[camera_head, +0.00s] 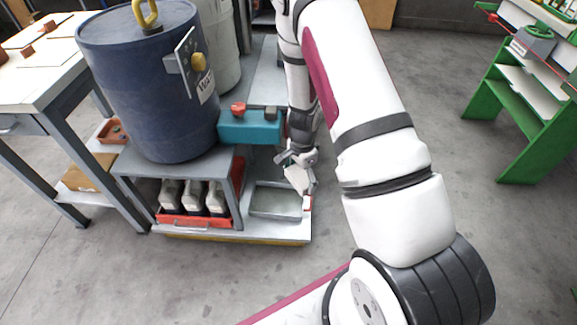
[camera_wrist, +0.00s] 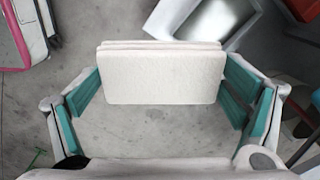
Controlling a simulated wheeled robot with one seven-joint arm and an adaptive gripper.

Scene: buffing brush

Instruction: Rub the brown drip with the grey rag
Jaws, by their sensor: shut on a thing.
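My gripper (camera_head: 300,170) points down beside the right end of the low shelf, above the grey tray's right side. In the wrist view its teal-padded fingers (camera_wrist: 165,92) stand on either side of a pale, folded, layered cloth pad, which I take to be the rag (camera_wrist: 165,76). The fingers are shut on it. It looks off-white rather than clearly grey. In the head view the rag (camera_head: 297,180) shows as a small pale patch below the fingers. I cannot make out a brown drip in either view; my arm hides part of the scene.
A blue drum (camera_head: 150,90) stands on a grey stand. A teal box (camera_head: 250,127) sits right of it. Below are a red crate (camera_head: 195,221) of bottles and a grey tray (camera_head: 275,213). A white-topped table (camera_head: 40,75) is left, a green rack (camera_head: 515,110) far right.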

